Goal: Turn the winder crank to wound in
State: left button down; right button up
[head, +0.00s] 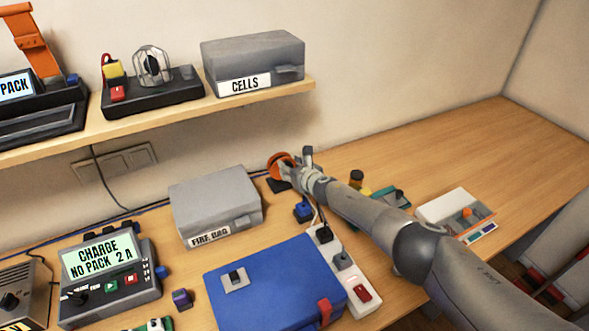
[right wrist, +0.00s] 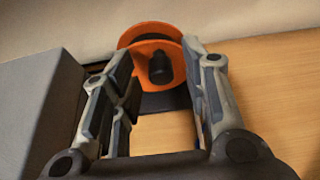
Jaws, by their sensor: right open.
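The winder (head: 276,168) is an orange spool on a dark base, standing on the table near the wall. In the right wrist view the orange winder (right wrist: 140,40) shows ahead, with a black crank knob (right wrist: 160,67) on its near face. My right gripper (head: 297,160) is at the winder in the head view and hides part of it. In the right wrist view my right gripper (right wrist: 157,75) is open, its fingers on either side of the knob in the picture. I cannot tell whether they touch it. My left gripper is not in view.
A grey FIRE BAG box (head: 215,195) stands left of the winder. A blue case (head: 265,285) and a white power strip (head: 350,280) lie in front. A shelf (head: 200,108) with equipment hangs above. The table's back right is clear.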

jog(key=shift+r, duration=0.45)
jog(key=shift+s+r, duration=0.15)
jog(key=shift+r, duration=0.2)
jog(key=shift+s+d+f, duration=0.2)
jog(key=shift+s+d, duration=0.1)
jog(key=shift+s, duration=0.25)
jog(key=shift+s+d+f, duration=0.15)
jog(key=shift+s+d, duration=0.1)
jog(key=shift+s, duration=0.25)
jog(key=shift+v, duration=2.4)
